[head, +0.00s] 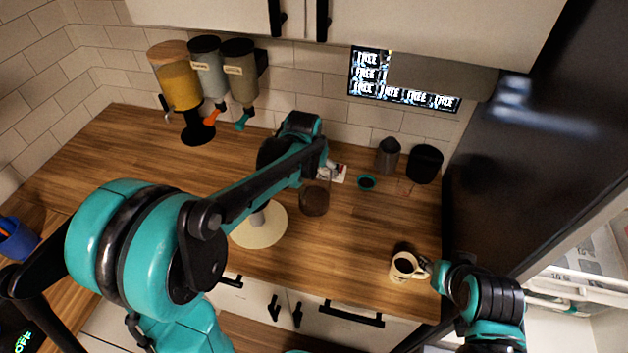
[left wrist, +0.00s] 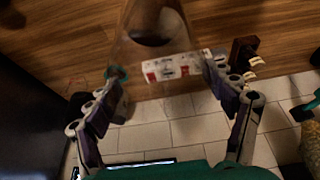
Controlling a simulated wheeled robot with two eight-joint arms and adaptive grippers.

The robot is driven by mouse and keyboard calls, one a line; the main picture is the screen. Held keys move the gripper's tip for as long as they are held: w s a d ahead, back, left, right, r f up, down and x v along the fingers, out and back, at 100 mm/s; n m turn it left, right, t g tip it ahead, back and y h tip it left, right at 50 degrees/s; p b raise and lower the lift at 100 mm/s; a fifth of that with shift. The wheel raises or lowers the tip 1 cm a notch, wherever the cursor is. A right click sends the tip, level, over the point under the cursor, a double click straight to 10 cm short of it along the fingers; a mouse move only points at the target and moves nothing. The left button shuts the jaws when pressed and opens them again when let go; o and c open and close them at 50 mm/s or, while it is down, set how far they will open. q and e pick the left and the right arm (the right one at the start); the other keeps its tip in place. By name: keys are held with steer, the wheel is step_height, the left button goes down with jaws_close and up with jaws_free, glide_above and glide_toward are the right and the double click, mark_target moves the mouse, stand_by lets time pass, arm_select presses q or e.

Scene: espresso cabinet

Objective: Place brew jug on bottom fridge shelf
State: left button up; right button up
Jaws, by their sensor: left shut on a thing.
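The brew jug (head: 314,201) is clear glass with dark coffee in it. In the head view it is over the wooden counter, partly behind my left arm; I cannot tell whether it touches the wood. In the left wrist view the jug (left wrist: 155,32) sits between the two fingers of my left gripper (left wrist: 170,98), which is shut on its glass. In the head view my left gripper (head: 322,168) is mostly hidden by its wrist. The fridge (head: 590,275) is open at the right, with pale shelves partly visible. My right gripper (head: 432,268) is beside a mug's handle; its jaws are unclear.
A cream mug (head: 404,266) with dark drink stands near the counter's front right edge. Dispensers (head: 180,80) stand back left. The dark fridge door (head: 520,130) borders the counter.

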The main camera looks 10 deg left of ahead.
arm_select(q)
steer(key=shift+a+f+b, duration=0.1)
steer(key=shift+f+b, duration=0.35)
steer(key=shift+f, duration=1.55)
steer(key=shift+f, duration=0.2)
steer(key=o, duration=1.8)
